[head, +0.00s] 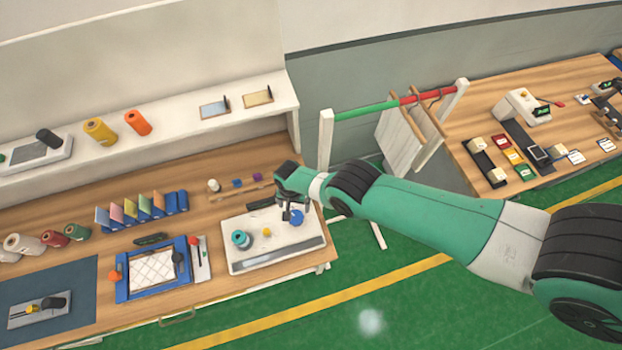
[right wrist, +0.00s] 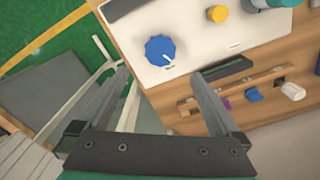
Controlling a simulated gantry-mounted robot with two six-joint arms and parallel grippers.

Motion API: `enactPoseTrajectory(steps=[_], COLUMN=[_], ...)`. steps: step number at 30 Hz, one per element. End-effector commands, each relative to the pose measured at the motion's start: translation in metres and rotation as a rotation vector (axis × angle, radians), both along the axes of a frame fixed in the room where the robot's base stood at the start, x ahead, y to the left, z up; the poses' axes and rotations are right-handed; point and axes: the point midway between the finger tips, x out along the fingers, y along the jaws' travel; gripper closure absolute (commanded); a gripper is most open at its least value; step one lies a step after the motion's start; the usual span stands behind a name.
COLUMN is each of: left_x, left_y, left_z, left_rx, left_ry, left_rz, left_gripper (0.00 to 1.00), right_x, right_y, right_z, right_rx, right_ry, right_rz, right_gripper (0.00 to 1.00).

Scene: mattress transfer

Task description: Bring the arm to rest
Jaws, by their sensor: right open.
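My right arm comes in from the right in the head view, and its gripper (head: 290,212) is over the right part of a white panel (head: 240,258) on the wooden bench. The right gripper's two fingers also show in the right wrist view (right wrist: 165,92), spread apart with nothing between them. A blue round knob (head: 296,218) sits on the panel just beside the fingertips in the head view; the blue knob (right wrist: 161,50) lies beyond the fingers in the wrist view. I cannot tell whether the fingers touch it. My left gripper is not in view.
A teal cylinder (head: 241,239) and yellow knob (head: 267,232) are on the panel. A blue frame (head: 122,278) lies left of it. A garment rack (head: 325,140) stands right of the bench, near my arm. Green floor (head: 400,300) is open in front.

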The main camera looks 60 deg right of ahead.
Motion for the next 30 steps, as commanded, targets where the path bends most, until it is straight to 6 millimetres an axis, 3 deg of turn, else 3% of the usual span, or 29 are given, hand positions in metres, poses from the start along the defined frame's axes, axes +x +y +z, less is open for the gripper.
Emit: enactPoseTrajectory(steps=[4,20,23,26,29,30], left_x=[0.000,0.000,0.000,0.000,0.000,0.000], left_y=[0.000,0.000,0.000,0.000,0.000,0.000], left_z=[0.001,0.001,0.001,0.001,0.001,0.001], left_rx=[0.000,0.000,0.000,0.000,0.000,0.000], left_ry=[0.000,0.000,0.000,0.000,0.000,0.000], left_rz=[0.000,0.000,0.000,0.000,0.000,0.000], left_gripper=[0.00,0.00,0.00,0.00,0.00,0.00], right_x=[0.005,0.005,0.005,0.043,0.104,0.130], right_y=[0.009,0.008,0.021,0.027,0.033,0.037], right_z=[0.006,0.006,0.005,0.023,0.064,0.087], right_rx=[0.000,0.001,0.001,-0.014,-0.033,-0.043], right_ry=[0.000,0.001,0.004,-0.097,-0.270,-0.352], right_rz=[0.020,0.019,0.047,0.070,0.093,0.107], right_gripper=[0.00,0.00,0.00,0.00,0.00,0.00])
